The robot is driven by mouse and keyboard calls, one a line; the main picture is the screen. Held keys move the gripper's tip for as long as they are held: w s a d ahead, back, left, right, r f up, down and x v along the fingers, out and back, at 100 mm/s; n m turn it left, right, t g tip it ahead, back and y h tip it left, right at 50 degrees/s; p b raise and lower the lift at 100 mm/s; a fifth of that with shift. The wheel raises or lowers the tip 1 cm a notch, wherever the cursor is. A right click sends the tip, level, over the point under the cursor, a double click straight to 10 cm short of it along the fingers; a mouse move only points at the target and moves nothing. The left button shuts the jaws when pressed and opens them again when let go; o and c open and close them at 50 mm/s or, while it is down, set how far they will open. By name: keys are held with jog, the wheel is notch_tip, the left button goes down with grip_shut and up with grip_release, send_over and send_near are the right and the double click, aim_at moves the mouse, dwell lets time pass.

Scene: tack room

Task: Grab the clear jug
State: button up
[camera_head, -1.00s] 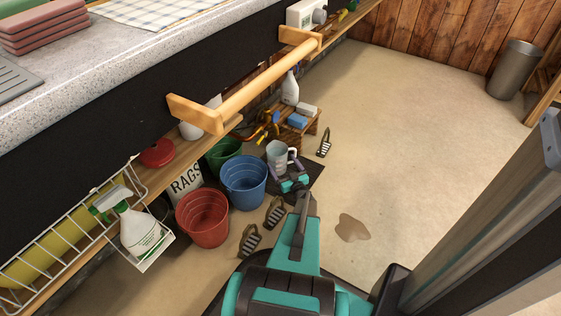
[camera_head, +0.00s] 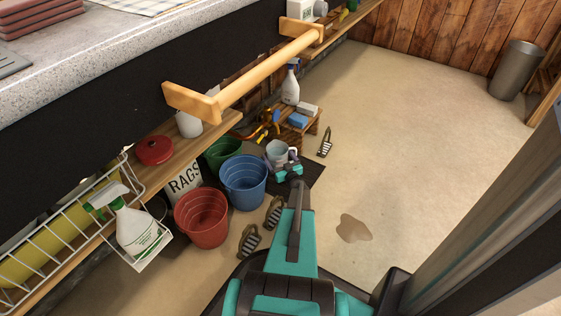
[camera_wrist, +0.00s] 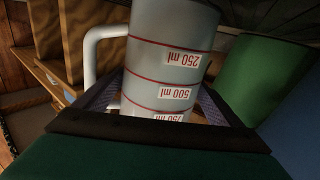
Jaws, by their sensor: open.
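The clear jug (camera_head: 277,150) stands on the dark mat (camera_head: 312,172) on the floor, beside the blue bucket. In the wrist view the jug (camera_wrist: 170,60) appears upside down, with red lines, volume labels and a pale handle at the left. My gripper (camera_head: 284,163) is at the jug's near side and hides its lower part in the head view. In the wrist view my gripper (camera_wrist: 155,105) is open, with one finger on each side of the jug. I cannot tell whether either finger touches it.
A blue bucket (camera_head: 243,180), green bucket (camera_head: 222,151) and red bucket (camera_head: 202,216) stand left of the jug. A small wooden stool (camera_head: 312,128) with sponges is behind. Stirrups (camera_head: 250,241) lie nearby. The floor right is open, with a puddle (camera_head: 353,228).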

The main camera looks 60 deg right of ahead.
dwell(0.4)
jog(key=c, duration=1)
jog(key=shift+r, duration=0.15)
jog(key=shift+r+p, duration=0.45)
jog(key=shift+r, duration=0.05)
notch_tip(320, 180, up, 3)
jog(key=shift+r+p, duration=0.1)
jog(key=shift+p, duration=0.8)
jog(key=p+v, duration=0.1)
jog(key=v, duration=0.4)
jog(key=p+v, duration=0.2)
jog(key=v, duration=0.3)
jog(key=p+v, duration=0.1)
jog(key=v, duration=0.5)
jog(key=shift+r, duration=0.35)
